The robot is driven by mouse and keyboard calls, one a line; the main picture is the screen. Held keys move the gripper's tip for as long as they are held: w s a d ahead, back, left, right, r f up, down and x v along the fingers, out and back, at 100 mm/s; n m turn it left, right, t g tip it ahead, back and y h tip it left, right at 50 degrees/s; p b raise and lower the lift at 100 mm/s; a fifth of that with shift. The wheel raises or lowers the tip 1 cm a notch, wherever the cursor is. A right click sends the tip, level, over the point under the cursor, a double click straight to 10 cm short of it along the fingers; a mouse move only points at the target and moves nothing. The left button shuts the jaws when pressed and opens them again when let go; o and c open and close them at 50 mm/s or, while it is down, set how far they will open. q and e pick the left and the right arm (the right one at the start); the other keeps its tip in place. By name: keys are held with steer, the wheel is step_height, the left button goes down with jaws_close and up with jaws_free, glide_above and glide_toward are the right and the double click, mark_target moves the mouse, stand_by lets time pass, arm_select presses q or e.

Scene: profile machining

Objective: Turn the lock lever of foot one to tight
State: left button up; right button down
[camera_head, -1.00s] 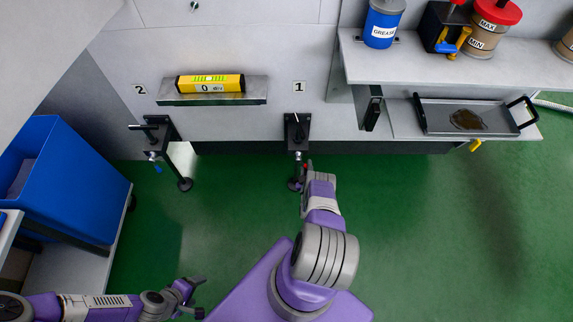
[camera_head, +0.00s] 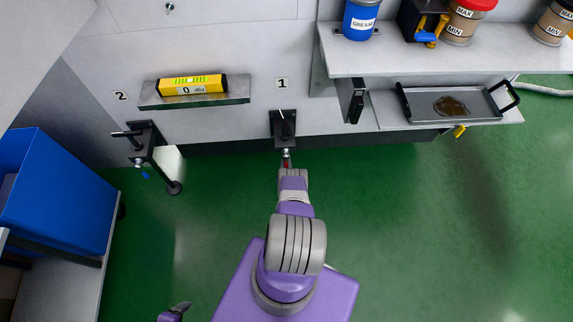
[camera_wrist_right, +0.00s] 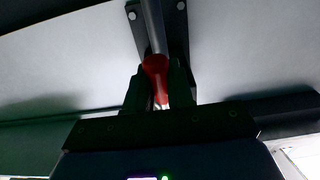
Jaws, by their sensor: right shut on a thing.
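Foot one (camera_head: 283,124), a dark bracket with a black handle on top, is on the grey machine wall under the label 1. Its lock lever has a red grip (camera_wrist_right: 156,68) on a grey rod, seen close in the right wrist view. My right gripper (camera_head: 287,166) is below the bracket; in the wrist view its dark fingers (camera_wrist_right: 158,90) are shut on the red grip from both sides. My arm hides the lower part of the foot in the head view. My left gripper (camera_head: 178,309) is partly visible at the bottom edge, away from the foot; its fingers are unclear.
Foot two (camera_head: 147,142) stands to the left. A yellow level (camera_head: 192,85) lies on a metal ledge between the feet. A shelf with a blue grease can (camera_head: 360,18) and a tray (camera_head: 455,103) are at the right. A blue bin (camera_head: 50,200) is at the left. The green floor is clear.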

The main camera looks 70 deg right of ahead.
mark_target(286, 166)
stand_by(0.4)
steer(key=c, duration=1.1)
jaws_free()
steer(key=shift+a, duration=0.1)
steer(key=p+v, duration=0.2)
steer(key=v, duration=0.4)
steer(key=shift+s+a, duration=0.35)
steer(key=shift+a, duration=0.3)
